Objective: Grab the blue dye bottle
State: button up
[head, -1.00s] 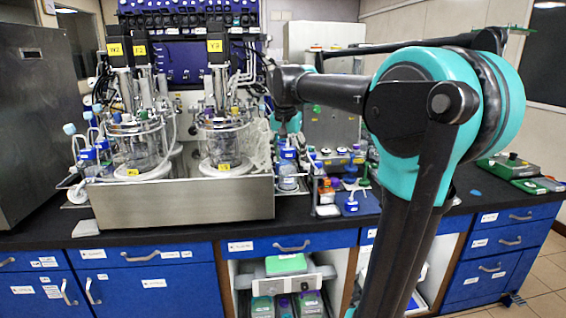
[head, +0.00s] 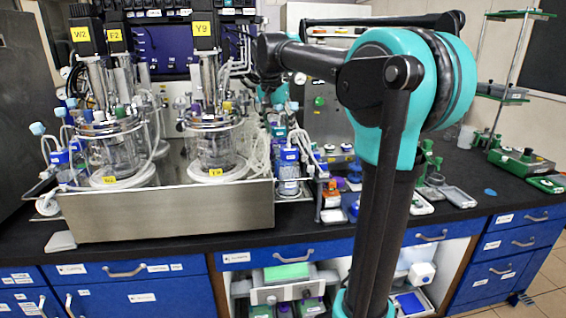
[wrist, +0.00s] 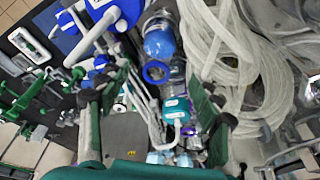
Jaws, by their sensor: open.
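My gripper shows in the wrist view (wrist: 152,108) with its two dark green fingers spread apart and nothing held between them. A clear bottle with a blue cap (wrist: 158,42) and a blue ring lies beyond the fingertips, apart from them. What looks like the same bottle (head: 289,180) stands on the bench just right of the metal tray in the head view. In the head view my arm reaches over this area and the gripper's fingers cannot be made out.
Two glass bioreactors (head: 215,150) stand in a metal tray (head: 165,212) at the left. Pale coiled tubing (wrist: 250,65) lies close right of my gripper in the wrist view. Several small bottles and racks crowd the bench. A green-based stand (head: 520,160) is at the right.

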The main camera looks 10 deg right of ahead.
aim_at(281, 146)
jog(key=x, duration=0.8)
jog(key=shift+w+f, duration=0.1)
jog(key=shift+f, duration=0.2)
jog(key=shift+s+x, duration=0.2)
jog(key=shift+x, duration=2.6)
jog(key=shift+c, duration=0.3)
jog(key=c, duration=1)
jog(key=shift+c, duration=0.2)
jog(key=shift+r, duration=0.1)
